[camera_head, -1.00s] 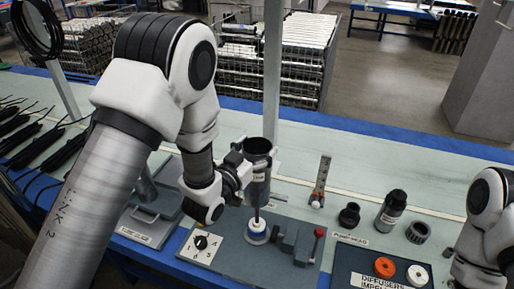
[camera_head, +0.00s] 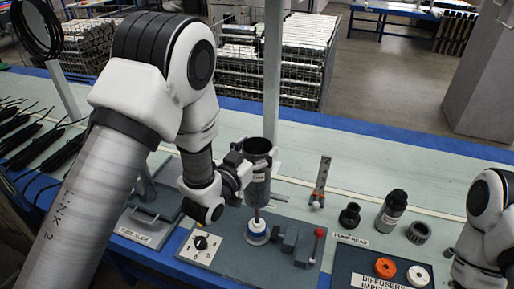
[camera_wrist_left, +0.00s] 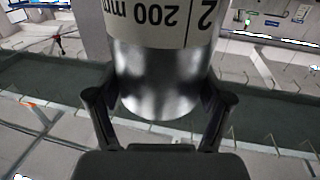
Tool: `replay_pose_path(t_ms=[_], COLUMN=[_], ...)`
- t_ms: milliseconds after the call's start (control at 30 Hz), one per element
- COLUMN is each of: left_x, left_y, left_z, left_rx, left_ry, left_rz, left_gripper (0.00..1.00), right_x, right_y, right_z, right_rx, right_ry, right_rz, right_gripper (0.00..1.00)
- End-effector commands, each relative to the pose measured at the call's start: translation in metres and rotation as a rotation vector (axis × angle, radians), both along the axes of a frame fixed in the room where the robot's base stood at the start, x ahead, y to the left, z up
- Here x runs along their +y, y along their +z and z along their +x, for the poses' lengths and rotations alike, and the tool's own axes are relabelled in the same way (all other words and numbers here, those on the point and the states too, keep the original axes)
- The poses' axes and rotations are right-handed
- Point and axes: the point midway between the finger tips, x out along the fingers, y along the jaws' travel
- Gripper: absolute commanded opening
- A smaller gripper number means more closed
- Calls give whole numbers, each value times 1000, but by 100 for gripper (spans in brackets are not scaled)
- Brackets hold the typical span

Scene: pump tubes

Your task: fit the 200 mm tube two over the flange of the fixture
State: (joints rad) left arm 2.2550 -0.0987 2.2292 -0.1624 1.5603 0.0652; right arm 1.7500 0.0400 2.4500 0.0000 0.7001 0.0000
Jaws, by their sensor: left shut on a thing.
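The fixture has a white and blue round base with a thin rod rising toward the tube's lower end. A gap shows between the tube and the round base. In the left wrist view the tube (camera_wrist_left: 158,80) sits between both fingers, its label reading "200 mm" and "2" upside down. My right arm shows at the right edge, but its gripper is out of view.
The fixture stands on a grey plate with a dial plate (camera_head: 201,246) and a red-knobbed lever (camera_head: 319,233). To the right are a pump head (camera_head: 349,215), a dark bottle-like part (camera_head: 391,210), a ribbed ring (camera_head: 418,232) and a diffuser tray (camera_head: 345,263).

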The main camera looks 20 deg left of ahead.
Motion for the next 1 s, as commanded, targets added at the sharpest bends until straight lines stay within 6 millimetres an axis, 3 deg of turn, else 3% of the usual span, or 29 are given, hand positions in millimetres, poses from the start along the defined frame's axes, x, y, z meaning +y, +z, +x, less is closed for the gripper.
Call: replay_pose_path(t_ms=[1000], left_x=[0], left_y=[-25], left_z=[0], left_rx=[-2], left_ry=[0], left_rz=[0], left_gripper=[9], right_x=[0], right_y=[-22], right_z=[0], right_rx=[0], right_ry=[0], right_rz=[0], right_gripper=[40])
